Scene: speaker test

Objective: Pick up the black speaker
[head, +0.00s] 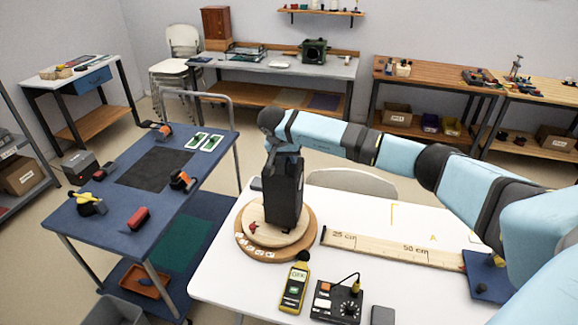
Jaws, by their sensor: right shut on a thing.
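The black speaker (284,195) is a tall dark box standing upright over a round wooden turntable (302,243) on the white table. My right gripper (277,163) comes in from the right above it and is shut on the speaker's upper part. The fingers are largely hidden against the dark speaker. I cannot tell whether the speaker's base touches the turntable. My left gripper is not in view.
On the white table (215,270) lie a wooden ruler board (385,248), a yellow meter (294,285) and a black control box (337,303). A blue cart (110,205) with tools stands left. A chair back (350,182) is behind the table.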

